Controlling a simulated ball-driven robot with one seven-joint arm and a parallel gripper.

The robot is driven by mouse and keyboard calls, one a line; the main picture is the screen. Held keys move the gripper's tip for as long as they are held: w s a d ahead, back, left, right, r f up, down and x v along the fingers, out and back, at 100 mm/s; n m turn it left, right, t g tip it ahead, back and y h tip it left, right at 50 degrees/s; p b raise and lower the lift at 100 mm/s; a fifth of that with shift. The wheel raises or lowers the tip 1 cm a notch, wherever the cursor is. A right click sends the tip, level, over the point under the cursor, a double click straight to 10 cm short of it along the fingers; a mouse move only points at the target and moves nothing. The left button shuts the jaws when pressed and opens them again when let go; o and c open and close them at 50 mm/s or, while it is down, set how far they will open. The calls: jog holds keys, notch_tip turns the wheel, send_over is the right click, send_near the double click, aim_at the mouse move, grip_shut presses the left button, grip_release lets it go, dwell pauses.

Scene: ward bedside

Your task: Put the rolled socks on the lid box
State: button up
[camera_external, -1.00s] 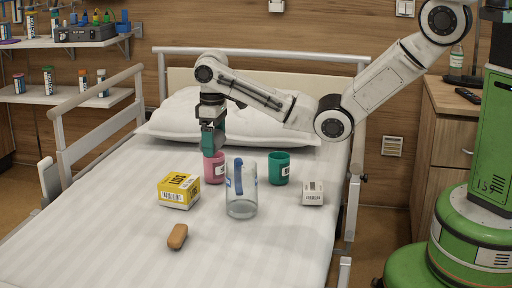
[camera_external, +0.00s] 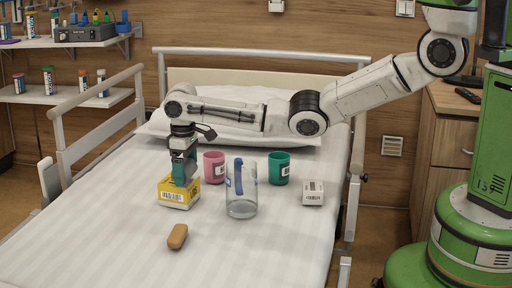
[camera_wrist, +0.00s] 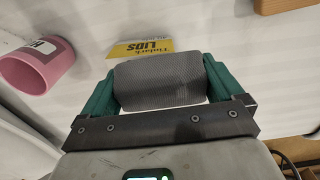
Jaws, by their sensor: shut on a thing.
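The lid box is a yellow and white carton (camera_external: 178,196) on the bed, left of the clear jar. Its yellow face with "LIDS" lettering (camera_wrist: 140,48) shows in the wrist view. My gripper (camera_external: 184,181) points down directly over the box. In the wrist view, its green fingers are shut on the rolled socks (camera_wrist: 160,82), a grey ribbed roll held crosswise. The socks are mostly hidden by the fingers in the external view. They are at or just above the box top; I cannot tell whether they touch it.
A pink cup (camera_external: 214,168) stands close behind and right of the box. A clear jar (camera_external: 242,206) with a blue item, a green cup (camera_external: 279,168) and a small white box (camera_external: 313,193) stand further right. A brown block (camera_external: 177,237) lies in front. The bed's front left is clear.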

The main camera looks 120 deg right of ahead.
aim_at(185, 161)
jog(key=shift+f, duration=0.8)
jog(key=shift+f, duration=0.1)
jog(key=o, duration=0.7)
jog(key=shift+c, duration=0.2)
notch_tip(185, 161, up, 12)
jog(key=p, duration=0.4)
